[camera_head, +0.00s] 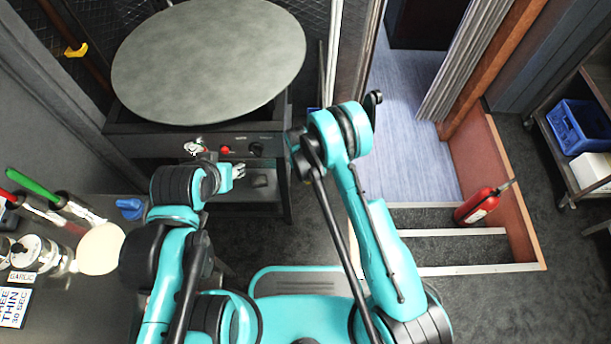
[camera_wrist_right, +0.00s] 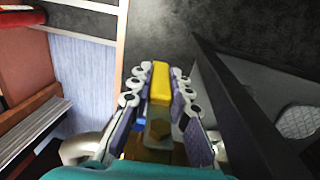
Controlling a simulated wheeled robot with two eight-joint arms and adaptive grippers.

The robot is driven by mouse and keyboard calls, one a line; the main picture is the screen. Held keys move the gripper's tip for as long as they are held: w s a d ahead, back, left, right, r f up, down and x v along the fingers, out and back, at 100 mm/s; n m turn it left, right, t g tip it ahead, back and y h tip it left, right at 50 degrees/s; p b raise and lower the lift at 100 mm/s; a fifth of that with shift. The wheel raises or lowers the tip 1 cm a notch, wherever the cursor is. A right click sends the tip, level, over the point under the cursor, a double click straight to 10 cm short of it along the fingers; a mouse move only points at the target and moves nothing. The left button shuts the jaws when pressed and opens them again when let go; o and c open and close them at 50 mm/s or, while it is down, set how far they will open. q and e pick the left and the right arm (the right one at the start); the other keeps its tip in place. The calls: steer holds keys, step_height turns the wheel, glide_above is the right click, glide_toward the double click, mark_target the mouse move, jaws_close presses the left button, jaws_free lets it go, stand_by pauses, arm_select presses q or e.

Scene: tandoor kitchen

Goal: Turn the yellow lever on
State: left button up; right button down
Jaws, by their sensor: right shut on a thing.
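In the right wrist view a yellow lever (camera_wrist_right: 160,82) lies between the fingers of my right gripper (camera_wrist_right: 157,74), which is shut on it. The lever's lower end and mount are partly hidden by the fingers. In the head view this lever and the right gripper's fingers are hidden behind my right arm. Another yellow handle (camera_head: 76,50) sits on a pipe at the upper left, away from both grippers. My left gripper (camera_head: 217,160) is open and empty in front of the stove's control panel.
The stove (camera_head: 283,163) has a large round griddle (camera_head: 210,60), a red knob (camera_head: 225,150) and a black knob (camera_head: 256,149). A dark counter with jars stands at the left. Steps (camera_head: 440,246) with a red fire extinguisher (camera_head: 478,206) are at the right, beside open floor.

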steer(key=c, duration=1.4)
jaws_free()
step_height(320, 180, up, 10)
